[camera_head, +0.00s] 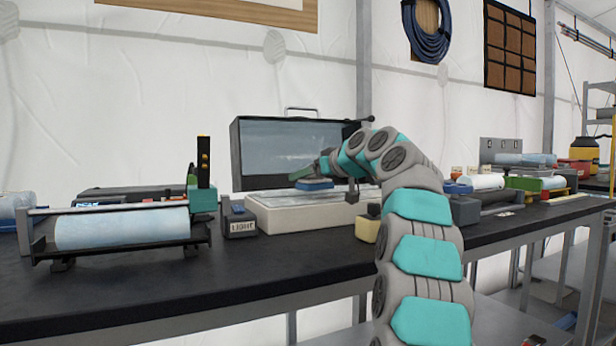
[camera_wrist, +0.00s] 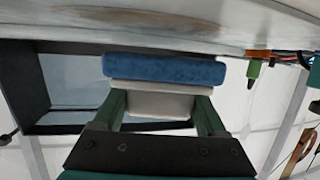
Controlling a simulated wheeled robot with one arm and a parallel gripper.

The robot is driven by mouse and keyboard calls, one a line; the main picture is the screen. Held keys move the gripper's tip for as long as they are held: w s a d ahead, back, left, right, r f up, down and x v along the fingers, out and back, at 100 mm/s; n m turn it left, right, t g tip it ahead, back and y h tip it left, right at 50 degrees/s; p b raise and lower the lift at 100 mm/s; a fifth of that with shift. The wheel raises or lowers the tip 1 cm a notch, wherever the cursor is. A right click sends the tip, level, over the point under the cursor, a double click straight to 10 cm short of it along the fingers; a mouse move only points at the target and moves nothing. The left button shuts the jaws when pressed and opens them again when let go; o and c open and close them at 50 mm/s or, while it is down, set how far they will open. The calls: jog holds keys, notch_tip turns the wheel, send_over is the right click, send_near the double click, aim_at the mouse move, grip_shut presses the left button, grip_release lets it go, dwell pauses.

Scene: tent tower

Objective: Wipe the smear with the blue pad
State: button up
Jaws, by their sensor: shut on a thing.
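The blue pad (camera_wrist: 165,70) has a pale backing and sits between the green fingers of my gripper (camera_wrist: 160,102), which is shut on it. In the head view the pad (camera_head: 314,185) is just above the pale slab (camera_head: 300,216), under my gripper (camera_head: 309,172). The brown smear (camera_wrist: 155,17) shows on the pale surface at the top of the wrist view, beyond the pad. I cannot tell whether the pad touches the surface. The smear is not clear in the head view.
A dark-framed panel (camera_head: 285,150) stands behind the slab. A roll in a rack (camera_head: 122,228) and a box marked LIGHT (camera_head: 239,220) stand to the left. Rolls and small boxes crowd the right. The black bench top (camera_head: 230,280) is clear in front.

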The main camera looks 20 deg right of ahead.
jog(key=shift+f+b, duration=1.05)
dwell(0.4)
jog(key=shift+s, duration=0.15)
